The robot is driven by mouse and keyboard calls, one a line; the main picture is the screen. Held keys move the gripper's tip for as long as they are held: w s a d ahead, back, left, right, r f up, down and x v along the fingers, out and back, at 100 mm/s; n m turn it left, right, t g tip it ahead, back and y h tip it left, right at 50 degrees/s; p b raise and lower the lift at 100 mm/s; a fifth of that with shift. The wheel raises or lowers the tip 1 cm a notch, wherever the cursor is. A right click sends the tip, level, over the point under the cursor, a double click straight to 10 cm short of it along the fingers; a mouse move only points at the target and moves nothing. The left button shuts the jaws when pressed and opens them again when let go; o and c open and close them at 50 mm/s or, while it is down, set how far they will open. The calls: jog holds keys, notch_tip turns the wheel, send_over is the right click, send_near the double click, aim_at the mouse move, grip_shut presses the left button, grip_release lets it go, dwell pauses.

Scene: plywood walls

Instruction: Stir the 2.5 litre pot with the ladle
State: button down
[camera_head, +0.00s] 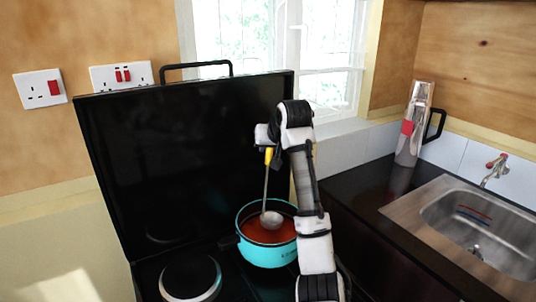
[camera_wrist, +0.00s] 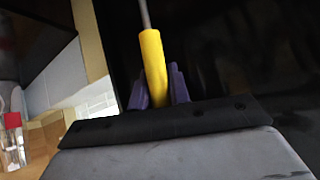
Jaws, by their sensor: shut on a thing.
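A turquoise pot (camera_head: 268,254) with red-brown liquid in it stands on the stove at the centre of the head view. The ladle (camera_head: 266,186) hangs steeply down into the pot. Its metal bowl is at the liquid, towards the middle of the pot. My gripper (camera_head: 268,151) is above the pot and shut on the ladle's yellow handle. In the wrist view the yellow handle (camera_wrist: 153,66) sits between the purple fingers of my gripper (camera_wrist: 158,88). The pot is not visible in the wrist view. My arm covers part of the pot's right side.
The stove's raised black lid (camera_head: 185,150) stands behind the pot. A bare hotplate (camera_head: 190,278) is at the front left. To the right are a dark counter (camera_head: 350,195), a silver flask (camera_head: 412,130) near the wall and a sink (camera_head: 480,225).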

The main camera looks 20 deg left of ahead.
jog(key=shift+w+d+r, duration=0.1)
jog(key=shift+w+r, duration=0.05)
jog(key=shift+r, duration=0.8)
jog(key=shift+w+r, duration=0.2)
jog(key=shift+r, duration=0.7)
jog(key=shift+w+d+r, duration=0.1)
jog(key=shift+w+r, duration=0.05)
jog(key=shift+r, duration=0.8)
jog(key=shift+r, duration=0.1)
notch_tip(320, 180, up, 5)
jog(key=shift+f, duration=0.1)
